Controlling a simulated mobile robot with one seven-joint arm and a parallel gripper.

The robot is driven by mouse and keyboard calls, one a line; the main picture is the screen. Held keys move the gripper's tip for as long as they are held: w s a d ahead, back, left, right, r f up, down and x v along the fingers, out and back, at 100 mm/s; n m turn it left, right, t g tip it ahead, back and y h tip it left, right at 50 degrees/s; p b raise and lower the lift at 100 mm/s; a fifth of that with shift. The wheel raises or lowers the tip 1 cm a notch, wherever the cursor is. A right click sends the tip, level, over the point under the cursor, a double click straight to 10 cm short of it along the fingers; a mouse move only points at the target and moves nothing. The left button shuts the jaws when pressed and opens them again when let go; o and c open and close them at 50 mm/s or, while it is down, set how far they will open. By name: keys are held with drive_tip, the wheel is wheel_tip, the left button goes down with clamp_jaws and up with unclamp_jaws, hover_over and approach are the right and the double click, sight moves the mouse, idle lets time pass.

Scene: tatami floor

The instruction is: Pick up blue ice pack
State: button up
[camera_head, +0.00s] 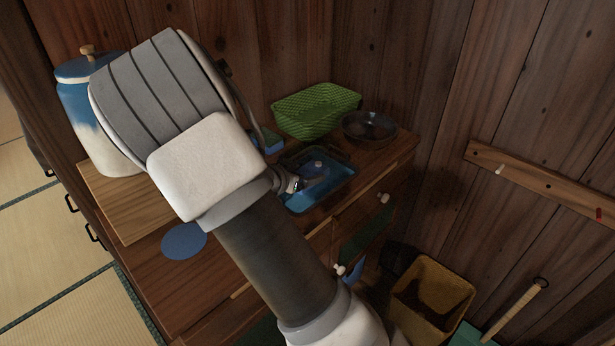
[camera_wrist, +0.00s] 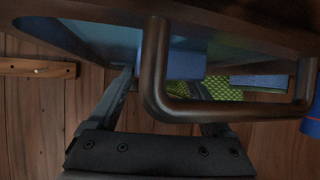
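A blue tray (camera_head: 338,192) with a dark rim stands on the chest top, right of my arm in the head view. A darker blue block (camera_head: 313,172) seems to lie in it, possibly the ice pack. In the wrist view a blue block (camera_wrist: 186,64) shows behind a thick dark handle (camera_wrist: 156,75); I cannot tell for sure that it is the ice pack. My gripper (camera_wrist: 162,100) has its two fingers spread apart, with the handle crossing in front of the right one. Nothing is seen held. My arm hides most of the gripper in the head view.
A green basket (camera_head: 312,112), dark bowl (camera_head: 369,128) and small blue box (camera_head: 272,145) stand behind the tray. A blue-and-white jar (camera_head: 85,115), wooden board (camera_head: 120,205) and blue disc (camera_head: 184,241) are left. A yellow bin (camera_head: 445,290) stands below, right.

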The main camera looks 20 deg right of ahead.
drive_tip(key=c, duration=0.9)
drive_tip(key=shift+c, duration=0.6)
drive_tip(key=shift+r, duration=0.1)
